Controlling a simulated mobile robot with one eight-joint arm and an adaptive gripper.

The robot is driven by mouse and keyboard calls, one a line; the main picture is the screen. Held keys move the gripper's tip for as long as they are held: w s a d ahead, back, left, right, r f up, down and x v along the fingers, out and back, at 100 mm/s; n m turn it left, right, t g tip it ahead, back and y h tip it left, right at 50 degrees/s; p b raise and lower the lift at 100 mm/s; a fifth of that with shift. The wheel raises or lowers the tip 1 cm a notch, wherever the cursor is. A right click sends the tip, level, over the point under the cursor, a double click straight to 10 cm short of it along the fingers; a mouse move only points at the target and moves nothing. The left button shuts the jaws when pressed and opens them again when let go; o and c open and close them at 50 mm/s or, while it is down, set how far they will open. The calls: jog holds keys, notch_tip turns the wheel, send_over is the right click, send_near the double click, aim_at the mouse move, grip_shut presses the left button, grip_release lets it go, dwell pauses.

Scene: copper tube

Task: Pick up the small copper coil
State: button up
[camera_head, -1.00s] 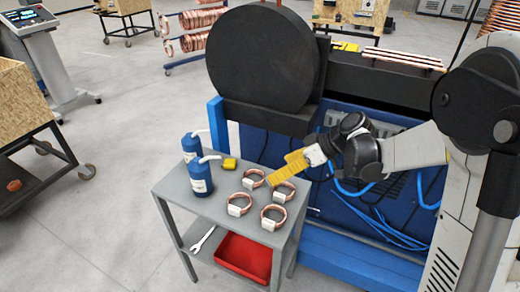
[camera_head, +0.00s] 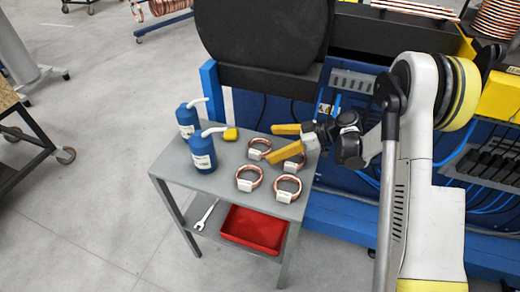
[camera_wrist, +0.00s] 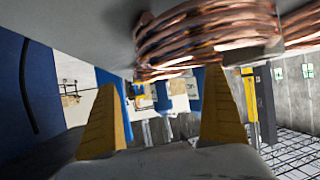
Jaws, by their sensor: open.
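Several small copper coils with white tags lie on the grey cart top: the back left one (camera_head: 257,154), the back right one (camera_head: 296,164), the front left one (camera_head: 250,184) and the front right one (camera_head: 288,190). My gripper (camera_head: 276,142) is open, its two yellow fingers pointing left, over the back right part of the cart near the two back coils. One finger partly hides the back right coil. In the wrist view a large copper coil (camera_wrist: 205,38) fills the top, beyond and above the open fingers (camera_wrist: 163,82). Nothing is between the fingers.
Two blue bottles with white spouts (camera_head: 202,152) and a small yellow object (camera_head: 230,134) stand at the cart's left and back. A red bin (camera_head: 253,228) and a wrench (camera_head: 206,214) lie on the lower shelf. A blue machine base (camera_head: 345,225) borders the cart's right.

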aim_at(260, 147)
jog(key=b+x, duration=0.2)
jog(key=x, duration=0.2)
jog(key=shift+a+f, duration=0.15)
jog(key=shift+a, duration=0.2)
jog(key=c, duration=1.4)
jog(key=shift+o, duration=0.2)
